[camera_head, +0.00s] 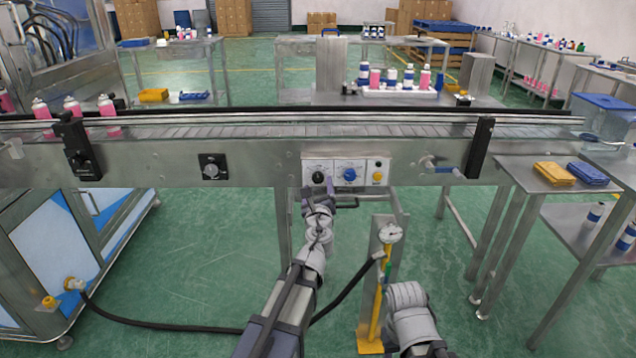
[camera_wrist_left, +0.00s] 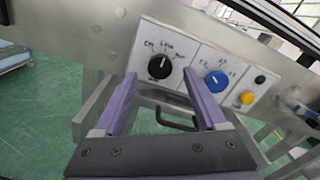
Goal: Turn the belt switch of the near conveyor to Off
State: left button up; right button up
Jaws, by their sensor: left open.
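The near conveyor (camera_head: 250,150) crosses the head view, with a white control panel on its front. The panel has a black knob (camera_head: 318,178), a blue knob (camera_head: 350,175) and a yellow button (camera_head: 377,177). In the left wrist view the black knob (camera_wrist_left: 159,67) has a light pointer mark facing roughly up; its handwritten labels are too small to read surely. My left gripper (camera_head: 319,194) is open just in front of the panel, its purple fingers (camera_wrist_left: 160,77) on either side of the black knob in that view. Contact cannot be told. My right gripper is out of view.
Another black rotary switch (camera_head: 212,167) sits left on the conveyor front. A gauge (camera_head: 390,234) on a yellow-based stand is below the panel. A black handle bar (camera_wrist_left: 177,122) sits below the panel. Pink cans (camera_head: 72,108) stand on the belt.

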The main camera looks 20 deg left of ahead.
aim_at(318, 179)
pick_arm(q)
jog(key=x, duration=0.3)
jog(key=shift+w, duration=0.1)
jog(key=shift+c, duration=0.2)
grip_shut()
dwell(0.3)
